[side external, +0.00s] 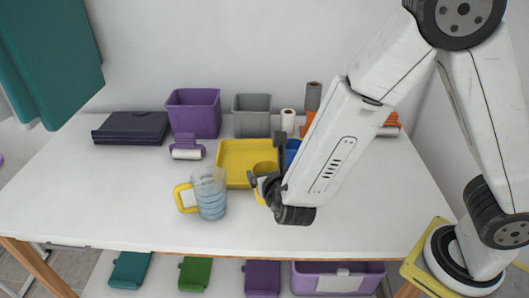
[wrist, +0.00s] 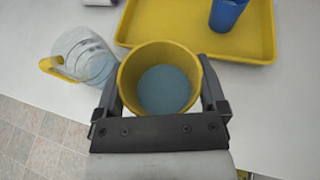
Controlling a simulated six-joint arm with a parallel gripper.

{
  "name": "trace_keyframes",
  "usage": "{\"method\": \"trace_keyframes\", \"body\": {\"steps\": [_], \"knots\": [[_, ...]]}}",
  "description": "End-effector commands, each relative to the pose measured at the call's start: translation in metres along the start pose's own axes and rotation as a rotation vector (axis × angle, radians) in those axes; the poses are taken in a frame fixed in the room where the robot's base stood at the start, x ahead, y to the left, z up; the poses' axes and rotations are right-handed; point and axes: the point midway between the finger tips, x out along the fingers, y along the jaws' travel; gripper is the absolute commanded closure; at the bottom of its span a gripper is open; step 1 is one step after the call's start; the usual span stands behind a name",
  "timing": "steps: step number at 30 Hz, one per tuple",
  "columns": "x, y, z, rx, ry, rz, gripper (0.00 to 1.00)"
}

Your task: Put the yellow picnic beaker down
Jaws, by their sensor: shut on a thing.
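The yellow picnic beaker (wrist: 126,75) is between my two fingers in the wrist view, with its open top facing the camera and a blue-grey inside bottom. My gripper (wrist: 160,98) is shut on it. In the side view the beaker is mostly hidden behind my gripper (side external: 262,187); a little yellow (side external: 260,193) shows there. The beaker is close to the near edge of the yellow tray (wrist: 145,42). I cannot tell whether its base touches the table.
A clear jug (side external: 209,194) with a yellow handle stands left of my gripper. A blue cup (wrist: 228,14) is on the tray. Purple (side external: 194,113) and grey (side external: 251,116) bins stand at the back. The white table (side external: 90,195) is clear at the front left.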

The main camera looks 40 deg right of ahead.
Motion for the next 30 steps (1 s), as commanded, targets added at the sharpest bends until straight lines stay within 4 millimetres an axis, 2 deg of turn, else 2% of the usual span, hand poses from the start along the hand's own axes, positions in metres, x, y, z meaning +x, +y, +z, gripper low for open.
{"method": "trace_keyframes", "body": {"steps": [17,23,30], "knots": [[0.006,-0.004,0.005,0.007,-0.001,-0.016,0.97],[0.024,-0.017,0.021,0.03,-0.001,-0.067,0.97],[0.053,-0.045,0.048,0.066,-0.001,-0.153,0.97]]}}
